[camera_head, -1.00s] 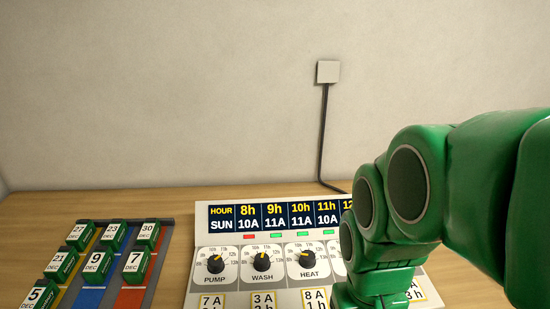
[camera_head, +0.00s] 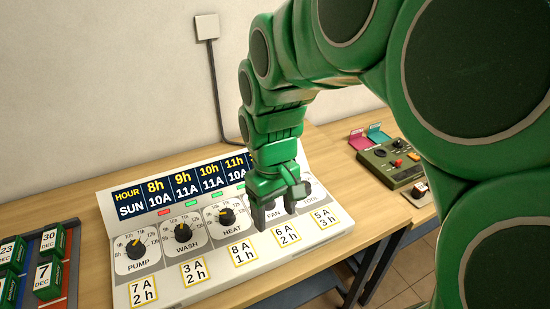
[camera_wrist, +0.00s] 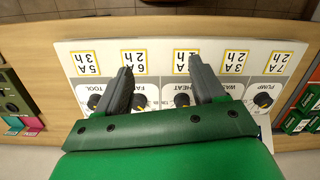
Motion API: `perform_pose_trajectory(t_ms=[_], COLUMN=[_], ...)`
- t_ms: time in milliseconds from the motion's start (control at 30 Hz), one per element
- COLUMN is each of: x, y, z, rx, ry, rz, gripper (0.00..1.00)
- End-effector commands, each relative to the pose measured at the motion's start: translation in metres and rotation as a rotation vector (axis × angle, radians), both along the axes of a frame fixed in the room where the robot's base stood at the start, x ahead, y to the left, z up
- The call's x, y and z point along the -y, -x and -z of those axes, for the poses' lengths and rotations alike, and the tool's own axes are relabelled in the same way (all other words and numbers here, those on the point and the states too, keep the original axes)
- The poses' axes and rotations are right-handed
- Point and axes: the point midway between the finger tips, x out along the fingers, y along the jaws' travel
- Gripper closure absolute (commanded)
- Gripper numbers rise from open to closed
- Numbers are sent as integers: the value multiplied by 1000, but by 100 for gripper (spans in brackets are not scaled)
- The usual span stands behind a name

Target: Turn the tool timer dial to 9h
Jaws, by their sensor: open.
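The tool timer dial (camera_wrist: 94,101) is a black knob at the end of a white control panel (camera_wrist: 160,48), which appears upside down in the wrist view. Its pointer is too small to read there. In the head view its TOOL label (camera_head: 311,198) shows, but my gripper hides most of the dial. My gripper (camera_head: 274,217) points down over the panel around the FAN dial. In the wrist view its two grey fingers (camera_wrist: 160,67) are apart with nothing between them. The tool dial lies just outside the finger on the left there.
The PUMP (camera_head: 136,248), WASH (camera_head: 183,233) and HEAT (camera_head: 227,216) dials stand in a row left of my gripper. An hour display (camera_head: 184,190) rises behind them. An olive device (camera_head: 390,160) sits on the right.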

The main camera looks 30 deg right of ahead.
Motion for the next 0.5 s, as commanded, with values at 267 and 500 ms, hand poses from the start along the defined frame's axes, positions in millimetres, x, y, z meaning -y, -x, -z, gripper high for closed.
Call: perform_pose_trajectory(t_ms=[267, 500], x=[41, 87], y=[-61, -108], z=[13, 31], rx=[27, 56], ry=[-20, -29], rz=[-61, -101], gripper=[31, 31])
